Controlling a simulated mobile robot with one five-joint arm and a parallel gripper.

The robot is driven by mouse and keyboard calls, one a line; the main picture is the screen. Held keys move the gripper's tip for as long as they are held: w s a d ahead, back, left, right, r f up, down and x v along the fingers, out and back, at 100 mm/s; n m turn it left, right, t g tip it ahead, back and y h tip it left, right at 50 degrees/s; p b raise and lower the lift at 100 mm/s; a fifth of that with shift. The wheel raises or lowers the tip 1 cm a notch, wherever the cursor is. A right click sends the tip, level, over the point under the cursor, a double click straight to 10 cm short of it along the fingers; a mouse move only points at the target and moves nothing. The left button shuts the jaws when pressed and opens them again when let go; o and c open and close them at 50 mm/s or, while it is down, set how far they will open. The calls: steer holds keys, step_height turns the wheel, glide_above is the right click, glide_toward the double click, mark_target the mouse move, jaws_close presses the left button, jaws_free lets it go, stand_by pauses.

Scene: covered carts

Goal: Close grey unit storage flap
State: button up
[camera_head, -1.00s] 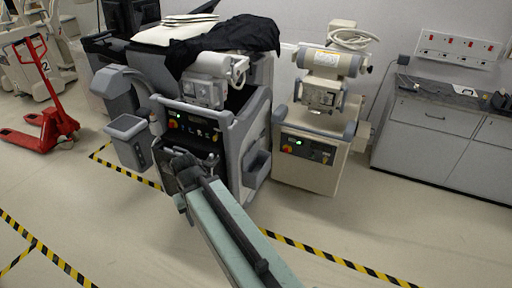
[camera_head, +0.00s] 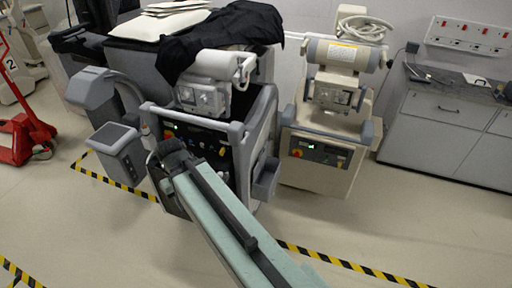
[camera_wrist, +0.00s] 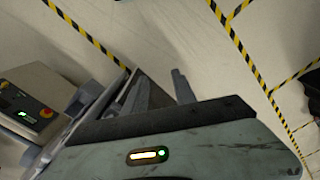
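The grey unit (camera_head: 262,119) stands in the middle of the head view, with a dark control panel and a pale front handle bar. My arm crosses its lower front and hides much of the storage area, so I cannot tell how far the flap is open. My gripper is mostly hidden behind my wrist in the head view, close to the unit's front. In the wrist view my gripper (camera_wrist: 161,80) shows two grey fingers apart, with a dark, grey-edged part of the unit close behind them. Whether they touch it is unclear.
A grey side bin (camera_head: 266,178) juts from the unit's right. A cream unit (camera_head: 322,150) stands to the right, before grey cabinets (camera_head: 432,134). A grey pedestal (camera_head: 117,152) is at left, with a red pallet truck (camera_head: 25,138) beyond. The front floor is clear, with striped tape.

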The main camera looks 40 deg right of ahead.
steer(key=shift+w+a+r, duration=0.1)
steer(key=shift+w+a, duration=0.05)
steer(key=shift+w, duration=0.1)
